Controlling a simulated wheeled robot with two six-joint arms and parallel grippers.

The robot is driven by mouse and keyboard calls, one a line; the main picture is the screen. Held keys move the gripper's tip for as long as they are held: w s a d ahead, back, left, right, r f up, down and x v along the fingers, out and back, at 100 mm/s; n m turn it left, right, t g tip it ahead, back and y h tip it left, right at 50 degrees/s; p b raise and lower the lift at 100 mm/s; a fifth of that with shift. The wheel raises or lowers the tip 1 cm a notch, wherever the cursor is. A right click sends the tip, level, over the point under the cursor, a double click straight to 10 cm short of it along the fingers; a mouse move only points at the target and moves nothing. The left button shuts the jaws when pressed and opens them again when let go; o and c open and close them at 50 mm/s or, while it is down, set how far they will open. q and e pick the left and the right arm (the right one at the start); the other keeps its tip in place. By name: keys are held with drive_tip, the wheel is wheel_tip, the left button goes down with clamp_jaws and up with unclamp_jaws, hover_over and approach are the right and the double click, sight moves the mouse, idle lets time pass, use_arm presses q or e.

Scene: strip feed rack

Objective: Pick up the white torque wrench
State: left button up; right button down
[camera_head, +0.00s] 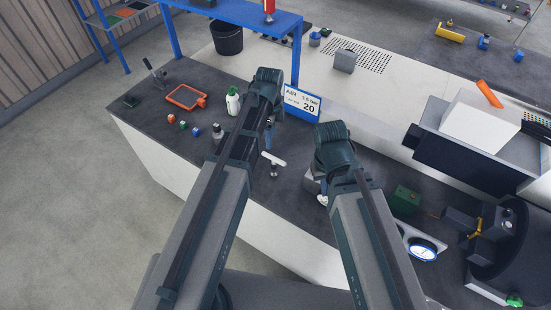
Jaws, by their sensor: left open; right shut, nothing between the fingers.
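A small white T-shaped tool (273,160) with a dark stem, which looks like the white torque wrench, is on the dark bench between my two arms. My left gripper (269,128) is open, beyond the tool and apart from it; its fingers are mostly hidden by my arm. My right gripper (318,186) is shut and empty, to the right of the tool; it is partly hidden below my wrist.
A white-green bottle (233,102), a dark bottle (217,132), small coloured cubes (184,125) and an orange frame (186,97) are on the left. A blue-framed sign (302,103) stands behind.

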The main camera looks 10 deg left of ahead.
sight(274, 157)
use_arm(q)
wheel_tip(274, 157, down, 9)
drive_tip(key=b, duration=0.8)
drive_tip(key=shift+r, duration=0.15)
drive_tip(key=f+b, duration=0.2)
drive_tip(key=d+f+b, duration=0.1)
drive_tip(key=f+b, duration=0.2)
drive_tip(key=shift+s+d+f+b, duration=0.1)
drive_tip(key=shift+s+b, duration=0.05)
drive_tip(key=shift+b, duration=0.2)
clamp_jaws()
